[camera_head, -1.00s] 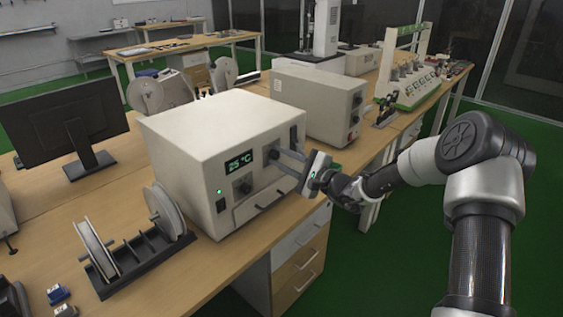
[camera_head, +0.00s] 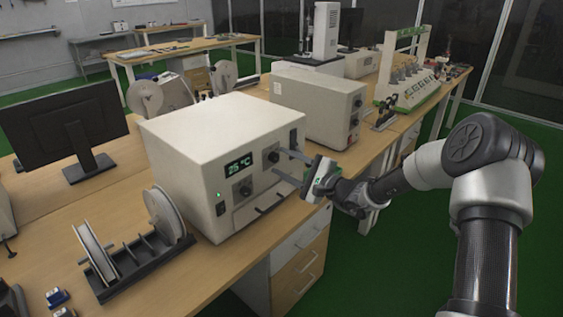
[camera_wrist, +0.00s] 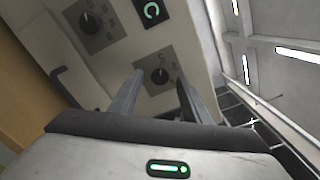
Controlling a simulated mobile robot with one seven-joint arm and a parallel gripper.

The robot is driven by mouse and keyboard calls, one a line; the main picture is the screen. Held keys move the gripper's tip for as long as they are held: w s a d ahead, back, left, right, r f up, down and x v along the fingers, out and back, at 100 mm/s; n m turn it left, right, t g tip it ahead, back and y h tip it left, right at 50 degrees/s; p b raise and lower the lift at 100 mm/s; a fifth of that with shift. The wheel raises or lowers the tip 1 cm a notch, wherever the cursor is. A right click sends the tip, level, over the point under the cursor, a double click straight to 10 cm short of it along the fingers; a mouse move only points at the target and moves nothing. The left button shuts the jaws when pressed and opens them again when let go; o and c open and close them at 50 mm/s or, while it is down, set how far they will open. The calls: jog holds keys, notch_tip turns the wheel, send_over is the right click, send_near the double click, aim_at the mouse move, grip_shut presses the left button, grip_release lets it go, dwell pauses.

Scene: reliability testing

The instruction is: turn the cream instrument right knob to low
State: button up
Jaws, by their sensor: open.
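The cream instrument (camera_head: 222,150) stands on the wooden bench, its front panel showing a lit "25 °C" display (camera_head: 240,166). Its right knob (camera_head: 273,156) is a dark round knob on a grey dial plate, right of the display. It also shows in the wrist view (camera_wrist: 160,75), beyond and between my two fingers. The dial's small marks are too blurred to read. The left knob (camera_head: 243,190) sits below the display and shows at upper left in the wrist view (camera_wrist: 88,20). My gripper (camera_head: 284,163) is open and empty, facing the panel, with its fingertips just short of the right knob.
A second cream box (camera_head: 317,105) stands behind. A spool rack (camera_head: 140,255) is in front at left. Open floor lies right of the bench.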

jog(key=v, duration=1.6)
jog(key=shift+p, duration=0.45)
